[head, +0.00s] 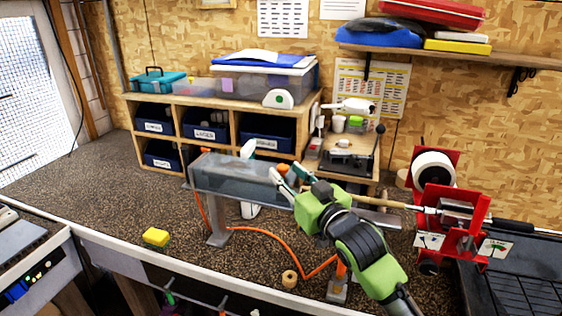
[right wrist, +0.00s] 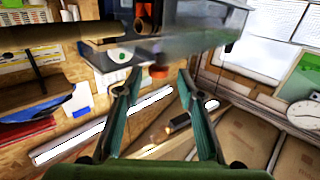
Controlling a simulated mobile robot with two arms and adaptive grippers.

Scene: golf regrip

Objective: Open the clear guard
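The clear guard (head: 232,176) is a long, greyish see-through box on a metal stand, left of centre on the bench. It looks closed, though its lid edge is hard to make out. My right gripper (head: 286,172) is at its right end with its fingers apart. The guard also shows at the top of the right wrist view (right wrist: 205,38). There an orange-red round part (right wrist: 158,72) appears between my open fingertips; contact cannot be told.
A red vise (head: 437,215) with a golf shaft (head: 398,204) stands at the right. An orange hose (head: 268,232) and a yellow sponge (head: 156,237) lie in front of the guard. A wooden shelf with blue bins (head: 205,131) is behind.

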